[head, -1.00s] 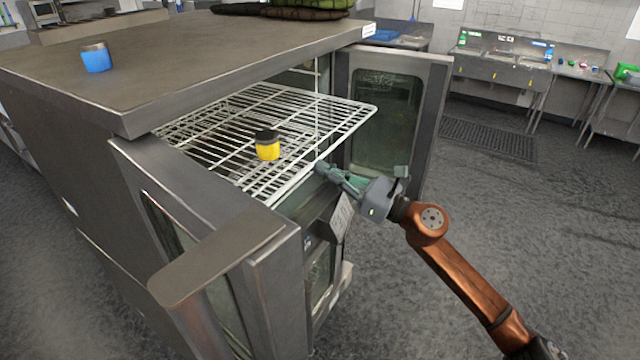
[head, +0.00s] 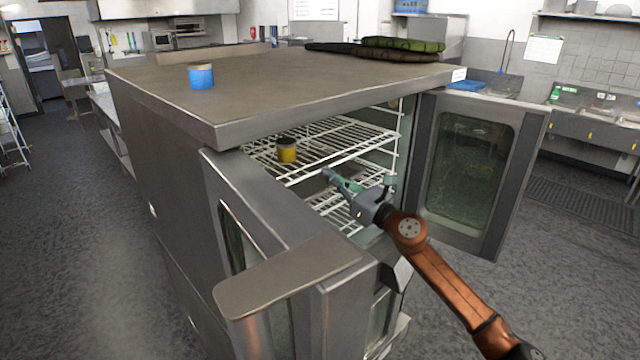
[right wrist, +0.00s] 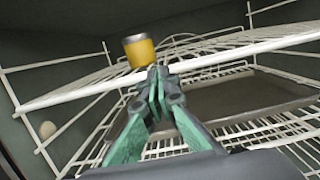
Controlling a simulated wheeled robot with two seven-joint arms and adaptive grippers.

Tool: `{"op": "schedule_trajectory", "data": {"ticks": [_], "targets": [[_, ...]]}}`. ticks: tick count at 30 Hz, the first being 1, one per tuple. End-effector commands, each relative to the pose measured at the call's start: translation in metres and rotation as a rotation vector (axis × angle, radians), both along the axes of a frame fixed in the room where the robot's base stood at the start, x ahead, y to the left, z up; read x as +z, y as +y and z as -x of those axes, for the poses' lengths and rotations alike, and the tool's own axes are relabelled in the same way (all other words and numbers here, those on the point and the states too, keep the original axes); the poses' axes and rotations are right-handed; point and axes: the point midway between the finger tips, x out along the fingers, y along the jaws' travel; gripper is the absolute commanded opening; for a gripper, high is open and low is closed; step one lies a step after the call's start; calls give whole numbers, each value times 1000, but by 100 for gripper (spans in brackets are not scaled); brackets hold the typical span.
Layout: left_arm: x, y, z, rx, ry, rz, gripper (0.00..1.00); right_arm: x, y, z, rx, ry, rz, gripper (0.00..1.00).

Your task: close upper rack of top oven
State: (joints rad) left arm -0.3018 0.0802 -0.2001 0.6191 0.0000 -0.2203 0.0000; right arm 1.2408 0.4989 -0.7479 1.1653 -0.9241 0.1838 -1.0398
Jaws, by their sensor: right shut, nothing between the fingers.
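The upper rack (head: 345,132) of the top oven is a white wire shelf. It lies mostly inside the oven, with its front bar near the opening. A yellow jar with a dark lid (head: 287,151) stands on it. My right gripper (head: 328,175) is shut and empty, just in front of and slightly below the rack's front bar. In the right wrist view the shut fingertips (right wrist: 157,76) overlap the front bar (right wrist: 205,62), with the jar (right wrist: 139,50) just beyond. I cannot tell whether they touch the bar. My left gripper is out of view.
The oven's doors stand open, one at the left front (head: 285,220) and one at the right (head: 472,175). A lower rack (head: 335,207) holds a dark tray (right wrist: 240,100). A blue jar (head: 201,77) stands on the oven top (head: 300,92). Floor at the right is clear.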

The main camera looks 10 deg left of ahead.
Motion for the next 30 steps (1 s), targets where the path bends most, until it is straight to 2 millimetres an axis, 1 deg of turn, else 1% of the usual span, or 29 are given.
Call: {"op": "schedule_trajectory", "data": {"ticks": [3,7,20,23,28,30], "targets": [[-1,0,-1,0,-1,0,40,0,-4,-5,-12,0,0,0],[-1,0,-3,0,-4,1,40,0,-5,-7,-15,-1,1,0],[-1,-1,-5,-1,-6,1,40,1,-4,-5,-12,-2,-1,0],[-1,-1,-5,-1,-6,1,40,-1,-8,-2,-8,-1,-1,0],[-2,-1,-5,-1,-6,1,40,-9,-18,13,11,-2,1,0],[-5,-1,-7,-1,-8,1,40,-13,-30,22,11,-3,3,0]]}}
